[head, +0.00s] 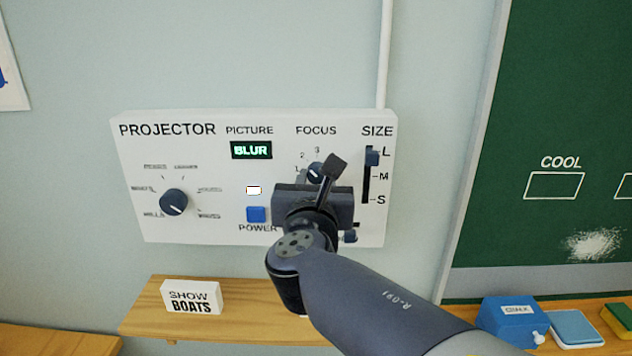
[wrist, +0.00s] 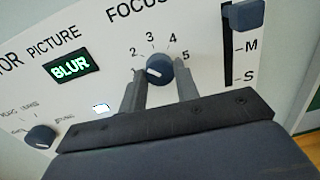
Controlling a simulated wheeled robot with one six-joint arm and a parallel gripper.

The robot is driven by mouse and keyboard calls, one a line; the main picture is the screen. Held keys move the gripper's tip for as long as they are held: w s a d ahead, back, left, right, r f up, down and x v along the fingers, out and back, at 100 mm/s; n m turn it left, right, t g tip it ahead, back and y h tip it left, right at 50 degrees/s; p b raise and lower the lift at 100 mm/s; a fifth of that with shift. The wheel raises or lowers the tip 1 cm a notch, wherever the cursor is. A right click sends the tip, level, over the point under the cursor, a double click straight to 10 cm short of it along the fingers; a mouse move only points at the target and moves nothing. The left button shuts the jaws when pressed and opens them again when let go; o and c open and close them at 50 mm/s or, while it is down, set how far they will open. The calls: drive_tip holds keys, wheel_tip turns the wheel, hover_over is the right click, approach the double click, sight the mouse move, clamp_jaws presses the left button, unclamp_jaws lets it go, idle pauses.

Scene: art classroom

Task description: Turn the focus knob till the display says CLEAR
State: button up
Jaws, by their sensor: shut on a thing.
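The projector panel (head: 232,215) is fixed to the wall. Its display under PICTURE (head: 251,150) reads BLUR in green letters, and the same word shows in the wrist view (wrist: 71,67). The focus knob (wrist: 159,69) is small, round and dark blue, with a white pointer mark toward the left, near the low numbers. In the head view the knob (head: 316,170) is partly covered by my gripper (head: 317,181). In the wrist view my gripper (wrist: 160,76) has one finger on each side of the knob and is shut on it.
The SIZE slider (head: 372,157) is right of the knob, near L. A blue POWER button (head: 256,214) and a lit white lamp (head: 253,190) are left of my gripper. A picture dial (head: 173,202) is further left. A SHOW BOATS sign (head: 191,297) stands on the wooden shelf (head: 240,323) below.

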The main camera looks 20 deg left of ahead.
drive_tip(key=shift+f, duration=0.1)
drive_tip(key=m+b, duration=0.4)
drive_tip(key=shift+f, duration=0.1)
drive_tip(key=shift+m+b, duration=2)
drive_tip(key=shift+m, duration=0.1)
drive_tip(key=shift+r, duration=0.25)
drive_tip(key=o, duration=1)
drive_tip(key=b+v, duration=0.2)
drive_tip(key=v, duration=0.8)
drive_tip(key=shift+s+d+r, duration=0.1)
drive_tip(key=shift+s+r, duration=0.05)
drive_tip(key=shift+s, duration=0.25)
